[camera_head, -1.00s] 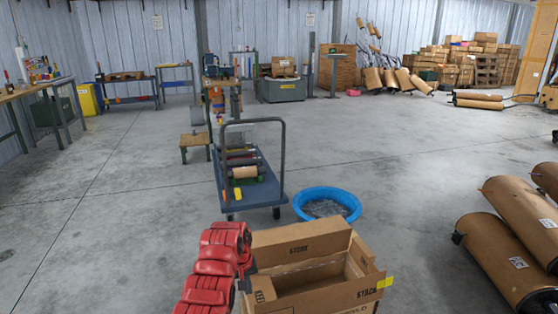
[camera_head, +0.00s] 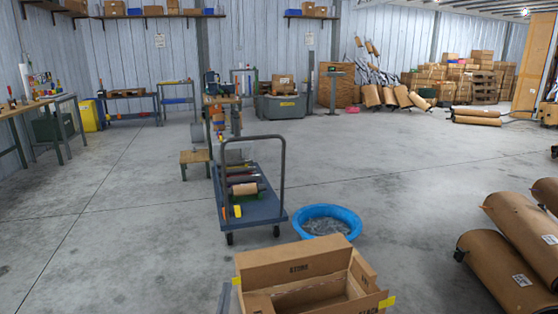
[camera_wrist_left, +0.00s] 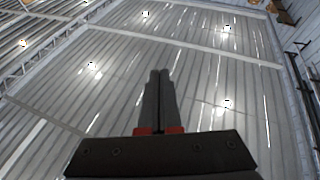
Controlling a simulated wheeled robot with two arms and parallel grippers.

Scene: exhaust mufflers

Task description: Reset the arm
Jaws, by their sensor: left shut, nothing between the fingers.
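My left gripper (camera_wrist_left: 160,76) shows in the left wrist view with its two dark fingers together and nothing between them. The red arm is out of the head view. My right gripper is not in view.
A blue cart (camera_head: 258,209) with a tall handle stands ahead, with a blue round tub (camera_head: 355,222) right of it. The floor on the left is clear.

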